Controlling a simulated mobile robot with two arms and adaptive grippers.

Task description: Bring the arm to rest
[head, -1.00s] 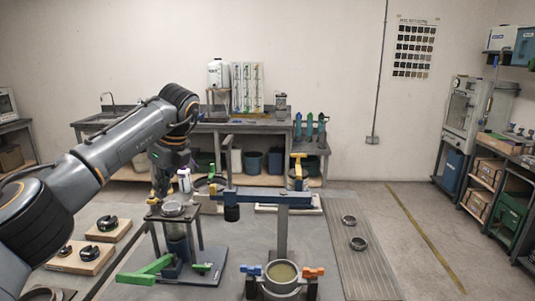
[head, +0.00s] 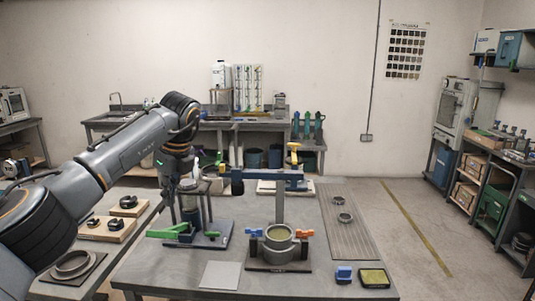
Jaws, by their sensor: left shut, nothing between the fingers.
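My left arm enters from the left in the head view, rises to a bent elbow and hangs down from there. My left gripper (head: 187,175) is at its lower end, over the back left of the workbench, close to the upper part of a stand with a green lever (head: 168,232). It is shut with nothing in it; its fingertips are hard to make out against the stand, and I cannot tell whether they touch it. My right gripper is out of view.
A post with a blue-grey crossbar (head: 268,175) stands right of the stand. In front is a round pot (head: 279,238) between blue and orange handles. Rings (head: 344,217) lie on the grooved mat at right. A grey plate (head: 220,275) lies at the bench front.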

